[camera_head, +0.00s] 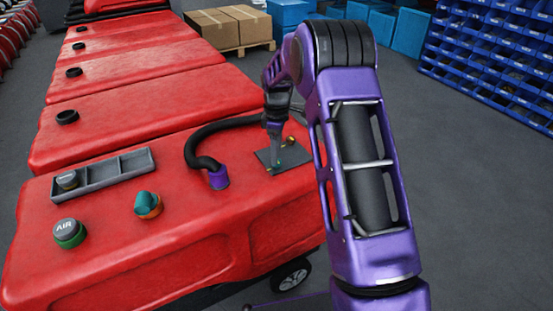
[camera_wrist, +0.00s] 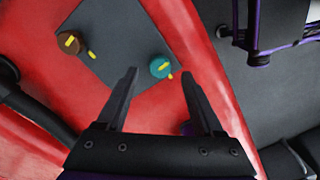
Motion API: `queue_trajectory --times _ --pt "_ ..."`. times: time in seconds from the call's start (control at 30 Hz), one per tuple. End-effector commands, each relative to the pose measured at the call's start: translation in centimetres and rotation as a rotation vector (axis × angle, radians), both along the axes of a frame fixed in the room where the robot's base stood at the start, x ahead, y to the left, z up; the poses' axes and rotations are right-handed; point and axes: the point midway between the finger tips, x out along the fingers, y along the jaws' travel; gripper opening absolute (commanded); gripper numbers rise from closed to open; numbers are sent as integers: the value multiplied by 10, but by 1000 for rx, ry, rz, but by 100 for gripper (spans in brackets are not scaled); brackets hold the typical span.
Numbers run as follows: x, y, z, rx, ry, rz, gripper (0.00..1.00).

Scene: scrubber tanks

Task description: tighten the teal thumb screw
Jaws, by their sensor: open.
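The teal thumb screw (camera_wrist: 160,67) sits on a dark grey plate (camera_wrist: 118,40) in the wrist view. It has a yellow stripe on top, and a yellow mark (camera_wrist: 170,76) lies on the plate at its lower right; the two do not look lined up. In the head view a bit of the teal screw (camera_head: 277,165) shows under my gripper (camera_head: 274,148), mostly hidden. My gripper (camera_wrist: 159,78) is open and empty. In the wrist view its fingertips appear either side of the screw; contact cannot be told. A brown screw (camera_wrist: 72,42) with a yellow stripe sits on the same plate.
The plate lies on a red tank (camera_head: 120,190). A black hose with a purple end (camera_head: 218,178) arches left of my gripper. A teal-and-orange knob (camera_head: 148,205), a green-based AIR cap (camera_head: 69,233) and a grey tray (camera_head: 105,178) stand further left.

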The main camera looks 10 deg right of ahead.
Motion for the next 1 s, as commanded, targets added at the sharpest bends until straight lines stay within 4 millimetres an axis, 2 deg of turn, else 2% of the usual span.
queue_trajectory --times 0.03,0.2,0.57,0.93,1.0 --pt "0 0 -10 -1 1 0 69" --pt "0 0 -25 -1 -1 1 69" --pt "0 0 -29 -1 -1 1 69" --pt "0 0 -29 0 -1 0 2" --pt "0 0 -29 0 -1 0 0"
